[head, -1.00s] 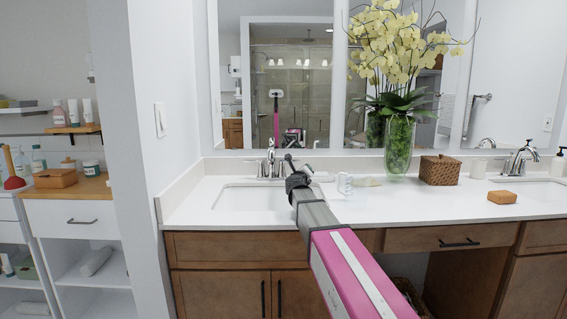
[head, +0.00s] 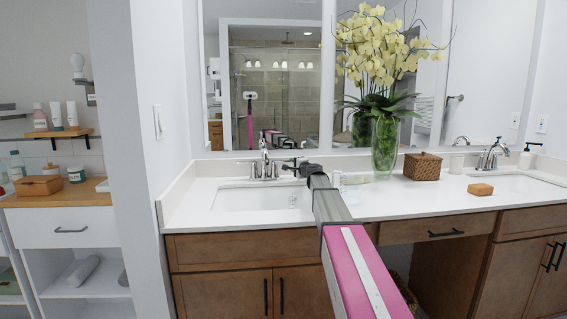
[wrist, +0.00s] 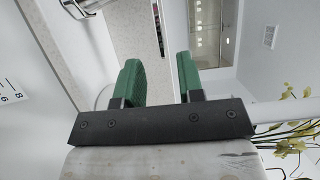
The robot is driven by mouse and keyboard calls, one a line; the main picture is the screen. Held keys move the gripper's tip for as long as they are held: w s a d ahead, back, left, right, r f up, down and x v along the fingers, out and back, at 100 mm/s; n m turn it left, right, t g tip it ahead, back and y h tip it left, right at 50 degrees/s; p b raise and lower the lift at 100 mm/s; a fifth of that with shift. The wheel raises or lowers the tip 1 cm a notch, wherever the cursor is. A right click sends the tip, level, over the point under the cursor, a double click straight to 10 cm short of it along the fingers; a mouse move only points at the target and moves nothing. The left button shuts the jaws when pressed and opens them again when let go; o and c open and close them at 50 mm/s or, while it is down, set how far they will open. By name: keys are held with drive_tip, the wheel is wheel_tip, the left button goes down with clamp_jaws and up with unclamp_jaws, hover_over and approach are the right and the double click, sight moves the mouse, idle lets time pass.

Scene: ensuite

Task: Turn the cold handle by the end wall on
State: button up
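The chrome faucet (head: 264,160) by the end wall stands behind the left sink (head: 240,198). It has a left lever handle (head: 247,165) toward the wall and another on its right, partly hidden by my gripper (head: 293,163). No hot or cold marks can be read. My gripper is beside the faucet's right side; whether it touches the right handle cannot be told. In the wrist view its two green fingers (wrist: 160,80) are apart with nothing held between them. A chrome faucet part (wrist: 88,5) shows at the top left there.
A clear cup (head: 338,183) stands close right of my gripper. A glass vase of orchids (head: 384,148), a woven box (head: 422,167) and an orange-brown block (head: 480,189) are farther right on the counter. The end wall (head: 160,90) is at left, the mirror (head: 270,75) behind.

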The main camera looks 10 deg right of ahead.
drive_tip(key=x, duration=0.9)
drive_tip(key=shift+w, duration=0.15)
clamp_jaws()
